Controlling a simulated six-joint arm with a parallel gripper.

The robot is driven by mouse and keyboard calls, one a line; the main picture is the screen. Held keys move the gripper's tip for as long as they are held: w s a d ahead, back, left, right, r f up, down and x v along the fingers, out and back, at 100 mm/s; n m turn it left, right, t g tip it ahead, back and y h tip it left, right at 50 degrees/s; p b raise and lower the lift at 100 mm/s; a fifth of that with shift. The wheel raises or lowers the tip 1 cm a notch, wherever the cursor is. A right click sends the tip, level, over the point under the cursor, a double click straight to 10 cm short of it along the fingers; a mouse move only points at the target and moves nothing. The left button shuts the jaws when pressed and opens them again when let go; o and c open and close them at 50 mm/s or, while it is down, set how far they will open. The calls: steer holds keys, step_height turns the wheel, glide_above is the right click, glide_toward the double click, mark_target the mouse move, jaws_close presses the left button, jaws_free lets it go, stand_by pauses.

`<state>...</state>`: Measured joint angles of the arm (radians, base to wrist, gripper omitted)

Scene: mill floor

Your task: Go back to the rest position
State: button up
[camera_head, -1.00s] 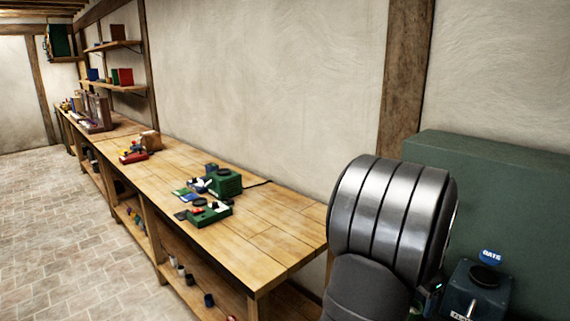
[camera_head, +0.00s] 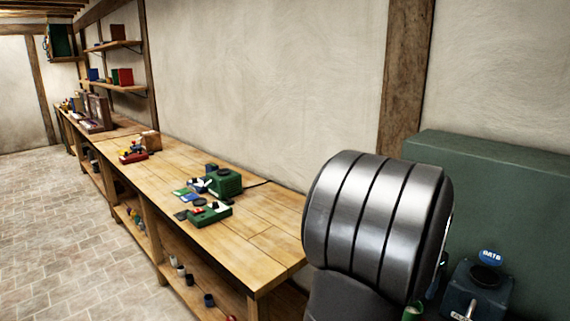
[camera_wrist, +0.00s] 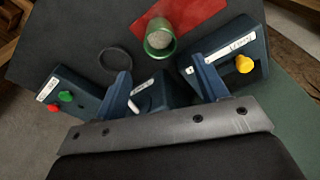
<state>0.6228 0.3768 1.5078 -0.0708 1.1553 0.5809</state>
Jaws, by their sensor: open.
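My gripper (camera_wrist: 166,82) shows in the wrist view with its two blue fingers spread apart and nothing between their tips. Just beyond the fingers stands a green cup (camera_wrist: 160,38) with pale grey contents, apart from them. In the head view my grey, banded arm link fills the lower right, and the gripper itself is hidden there.
In the wrist view, a red sheet (camera_wrist: 190,14), a dark ring (camera_wrist: 115,61) and labelled blue boxes (camera_wrist: 225,55) (camera_wrist: 68,90) with coloured knobs surround the cup. In the head view, a wooden bench (camera_head: 255,240) runs along the wall.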

steer(key=f, duration=0.7)
steer(key=d+f, duration=0.1)
steer(key=f, duration=0.3)
steer(key=shift+w+d, duration=0.1)
steer(key=shift+w, duration=0.1)
steer(key=r, duration=0.5)
steer(key=shift+s+d, duration=0.2)
steer(key=shift+s, duration=0.05)
steer(key=s+d+r, duration=0.3)
steer(key=s+d, duration=0.2)
steer(key=s, duration=0.5)
steer(key=s+d+r, duration=0.3)
steer(key=s+d, duration=0.2)
steer(key=s, duration=0.5)
steer(key=w+f, duration=0.2)
steer(key=w, duration=0.1)
steer(key=w+a+f, duration=0.1)
steer(key=w+f, duration=0.1)
steer(key=w, duration=0.2)
steer(key=w+a+f, duration=0.1)
steer(key=w+f, duration=0.1)
steer(key=w, duration=0.2)
steer(key=shift+w+a+f, duration=0.1)
steer(key=shift+f, duration=0.2)
steer(key=shift+w+f, duration=0.25)
steer(key=shift+f, duration=1.4)
steer(key=shift+r, duration=0.1)
